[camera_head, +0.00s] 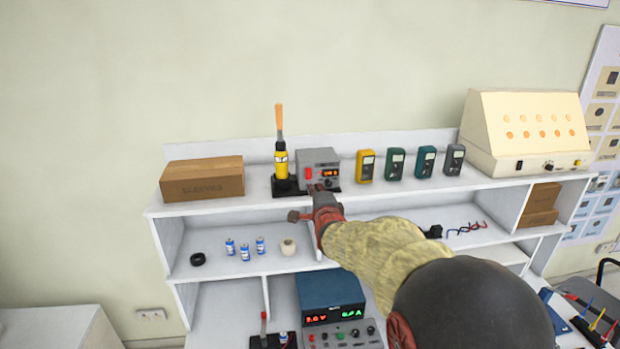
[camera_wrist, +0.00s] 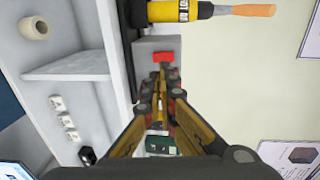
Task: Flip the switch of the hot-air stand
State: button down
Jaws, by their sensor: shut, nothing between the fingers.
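The hot-air stand (camera_head: 319,164) is a grey box with a red switch and a small lit display, on the top shelf. Its yellow tool with an orange tip (camera_head: 281,158) stands upright in a dark base at the box's left. In the wrist view the box (camera_wrist: 150,46) appears turned sideways, with the red switch (camera_wrist: 163,57) showing just beyond the fingertips. My gripper (camera_head: 318,190) is shut and empty in front of the stand's lower front. In the wrist view its fingertips (camera_wrist: 160,70) come together close to the switch; I cannot tell whether they touch it.
A cardboard box (camera_head: 202,180) stands at the left of the top shelf. Several meters, including a yellow one (camera_head: 365,166), stand right of the stand. A large cream console (camera_head: 524,135) is further right. A blue power supply (camera_head: 331,297) sits below.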

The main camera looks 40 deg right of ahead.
aim_at(308, 174)
jog(key=p+x, duration=0.2)
jog(key=x, duration=0.7)
jog(key=shift+w+d+p, duration=0.1)
jog(key=shift+w+p, duration=0.1)
jog(key=shift+p, duration=0.15)
jog(key=shift+f, duration=0.15)
jog(key=shift+w+f+b, duration=0.1)
jog(key=shift+f+b, duration=0.15)
jog(key=shift+b, duration=1)
jog(key=shift+w+d+f+t+b, duration=0.15)
jog(key=shift+t+b, duration=0.15)
jog(key=shift+b, duration=1.3)
jog(key=t+h+b, duration=0.1)
jog(key=t+b, duration=0.1)
jog(key=b, duration=0.7)
jog(key=shift+w, duration=0.1)
jog(key=shift+t+h+b, duration=0.3)
jog(key=shift+b, duration=0.85)
jog(key=shift+r, duration=0.4)
